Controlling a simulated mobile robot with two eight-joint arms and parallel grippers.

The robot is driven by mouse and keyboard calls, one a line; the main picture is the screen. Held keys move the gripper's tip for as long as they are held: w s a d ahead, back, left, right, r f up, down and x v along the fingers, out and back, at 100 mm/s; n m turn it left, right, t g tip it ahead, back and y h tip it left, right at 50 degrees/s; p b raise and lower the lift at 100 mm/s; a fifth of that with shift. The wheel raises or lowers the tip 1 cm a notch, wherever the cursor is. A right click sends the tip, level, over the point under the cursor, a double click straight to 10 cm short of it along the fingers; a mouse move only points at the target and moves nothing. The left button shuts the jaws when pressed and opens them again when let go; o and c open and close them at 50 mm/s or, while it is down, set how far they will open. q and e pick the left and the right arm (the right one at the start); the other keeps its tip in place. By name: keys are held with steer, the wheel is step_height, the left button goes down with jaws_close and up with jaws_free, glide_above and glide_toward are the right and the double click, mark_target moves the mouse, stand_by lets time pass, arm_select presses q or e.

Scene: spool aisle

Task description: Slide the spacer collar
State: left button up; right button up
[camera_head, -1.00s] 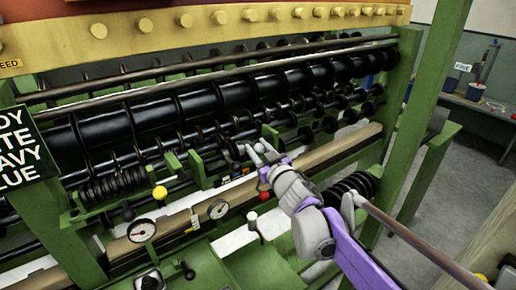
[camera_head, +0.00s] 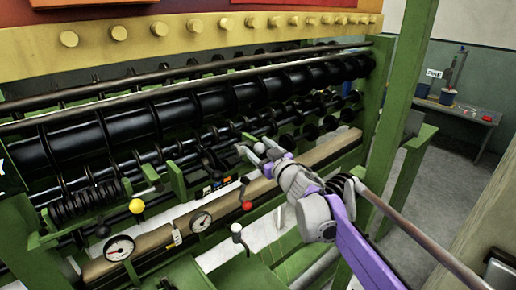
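My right gripper (camera_head: 257,150) reaches in from the lower right on its purple and grey arm. Its fingers are at the dark spindle rods, above the wooden beam (camera_head: 330,148). The fingertips are small here and partly turned away, so I cannot tell how far apart they are or whether they hold anything. Black discs and collars (camera_head: 318,128) sit along the rods just right of the gripper. I cannot tell which one is the spacer collar. My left gripper is not in view.
A green machine frame (camera_head: 385,130) surrounds the rollers (camera_head: 140,122). Below the rods are a yellow knob (camera_head: 137,206), a red knob (camera_head: 247,205), a white-topped lever (camera_head: 237,229) and two dials (camera_head: 119,248). A bench (camera_head: 465,112) stands at the back right beyond open floor.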

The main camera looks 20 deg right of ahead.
steer(key=s+d, duration=0.1)
steer(key=s, duration=0.9)
steer(key=shift+s+d, duration=0.35)
